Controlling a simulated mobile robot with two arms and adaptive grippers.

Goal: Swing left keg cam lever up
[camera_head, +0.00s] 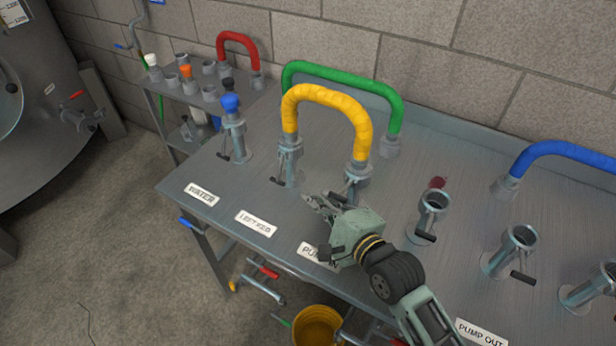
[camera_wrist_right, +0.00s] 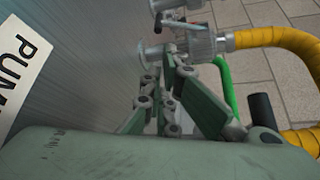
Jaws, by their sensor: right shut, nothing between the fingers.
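The left keg port (camera_head: 289,165) stands behind the "LEFT KEG" label (camera_head: 255,223), with one end of the yellow hose (camera_head: 327,97) on it. Its cam lever (camera_head: 277,181) has a black grip and hangs low, out to the left of the port. My right gripper (camera_head: 312,200) is shut and empty, low over the bench, right of the left keg port and apart from its lever. In the right wrist view the fingers (camera_wrist_right: 168,68) point at a coupling (camera_wrist_right: 202,42) carrying the yellow hose (camera_wrist_right: 275,40). My left gripper is out of view.
The pump-in port (camera_head: 357,176), with the hose's other end, stands close behind my right gripper. The blue-capped water port (camera_head: 232,130) is to the left. The green hose (camera_head: 345,75) arches behind. Open ports (camera_head: 433,208) stand to the right. The bench front is mostly clear.

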